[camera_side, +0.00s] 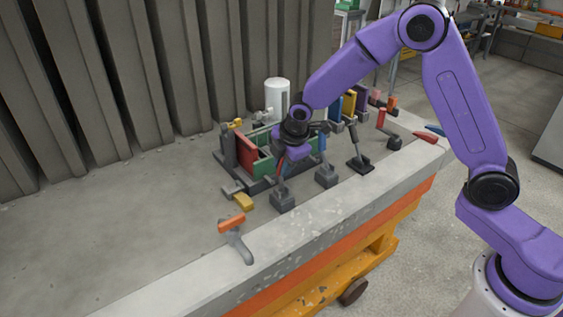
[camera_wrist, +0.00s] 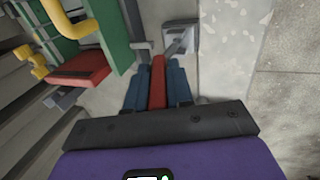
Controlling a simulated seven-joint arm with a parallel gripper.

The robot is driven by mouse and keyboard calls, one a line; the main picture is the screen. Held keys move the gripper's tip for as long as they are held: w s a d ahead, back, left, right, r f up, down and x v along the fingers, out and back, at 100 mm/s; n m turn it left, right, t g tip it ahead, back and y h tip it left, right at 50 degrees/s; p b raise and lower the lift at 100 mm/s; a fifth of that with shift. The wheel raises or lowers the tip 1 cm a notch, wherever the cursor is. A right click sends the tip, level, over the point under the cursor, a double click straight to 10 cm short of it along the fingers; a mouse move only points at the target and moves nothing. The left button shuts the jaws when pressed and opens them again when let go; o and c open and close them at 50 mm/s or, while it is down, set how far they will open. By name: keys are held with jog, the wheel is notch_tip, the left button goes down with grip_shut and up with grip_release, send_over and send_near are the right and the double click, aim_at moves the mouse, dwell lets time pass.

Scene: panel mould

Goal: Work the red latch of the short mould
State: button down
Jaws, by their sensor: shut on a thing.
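The red latch (camera_wrist: 158,80) lies between the two blue fingers of my gripper (camera_wrist: 158,92) in the wrist view, and the fingers are shut on it. Its far end meets a grey metal bracket (camera_wrist: 180,36). The fingertips are mostly hidden there. The mould shows a red panel (camera_side: 244,152) and a green panel (camera_side: 262,166) behind my gripper. I cannot tell how far the latch has turned.
A blue-handled latch (camera_side: 322,143) and a black-handled latch (camera_side: 352,131) stand close to the right. A yellow-handled part (camera_side: 243,201) and an orange-handled tool (camera_side: 232,223) lie front left. A white cylinder (camera_side: 277,97) stands behind. The concrete bench is clear at left.

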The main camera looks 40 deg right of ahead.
jog(key=c, duration=1.1)
grip_release()
jog(key=v, duration=1.7)
jog(key=shift+s+r, duration=0.1)
jog(key=shift+r, duration=0.1)
